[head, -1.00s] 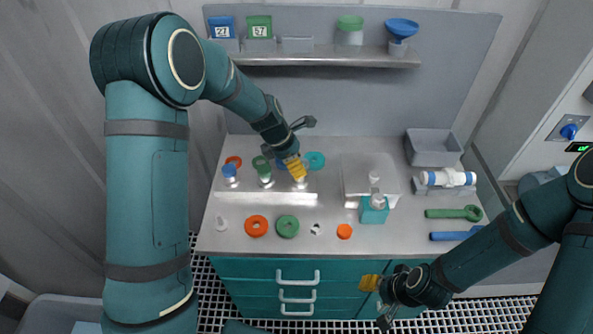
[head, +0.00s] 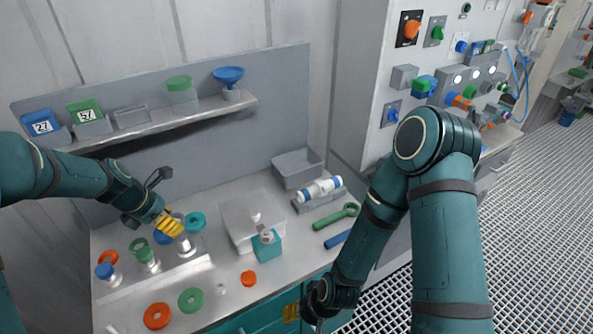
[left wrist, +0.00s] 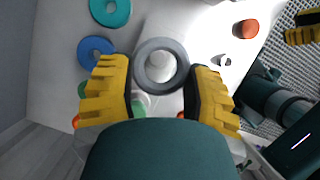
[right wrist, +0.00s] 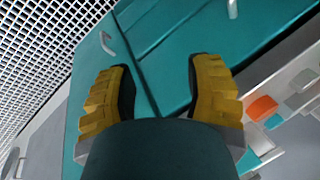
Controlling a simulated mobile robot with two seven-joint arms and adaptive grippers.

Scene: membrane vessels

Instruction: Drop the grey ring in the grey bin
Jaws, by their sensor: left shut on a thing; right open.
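The grey ring (left wrist: 161,87) sits between the yellow fingertips of my left gripper (left wrist: 160,80), which is shut on it. A white post top (left wrist: 160,66) shows through its hole; whether the ring is still around the post I cannot tell. In the head view my left gripper (head: 173,226) is just above the rightmost metal post (head: 186,247), and the ring is hidden there. The grey bin (head: 300,179) stands at the back right of the bench, apart from the gripper. My right gripper (right wrist: 160,90) is open and empty, low before the teal drawers (right wrist: 170,45).
Orange (head: 157,316), green (head: 190,300) and teal (head: 195,223) rings lie around. A shelf (head: 160,122) overhangs behind.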

